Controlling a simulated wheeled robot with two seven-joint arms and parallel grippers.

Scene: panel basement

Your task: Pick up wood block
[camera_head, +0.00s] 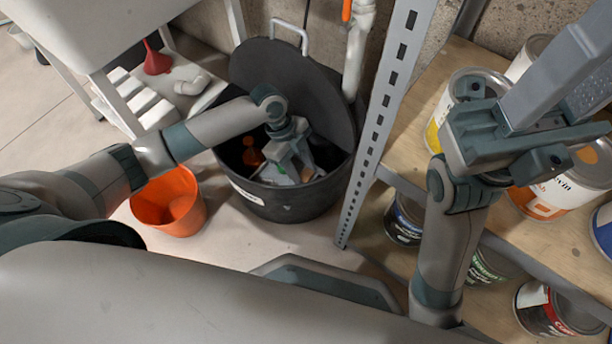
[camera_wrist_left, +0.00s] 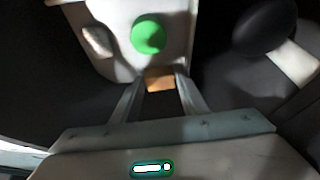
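The wood block (camera_wrist_left: 160,79), small and orange-brown, shows in the left wrist view between the fingertips of my left gripper (camera_wrist_left: 161,84). It fills the gap, and the fingers appear shut on it. In the head view my left gripper (camera_head: 290,165) reaches down into the mouth of a black bin (camera_head: 270,203); I cannot make out the block there. My right gripper (camera_head: 570,95) is close to the camera over the shelf at the right, partly cut off by the picture's edge; its opening is unclear.
In the bin lie a white piece with a green disc (camera_wrist_left: 148,36) and other litter. The round bin lid (camera_head: 315,95) leans behind my left arm. An orange bucket (camera_head: 168,203) stands left of the bin. A metal shelf post (camera_head: 380,105) and paint cans (camera_head: 467,90) are at the right.

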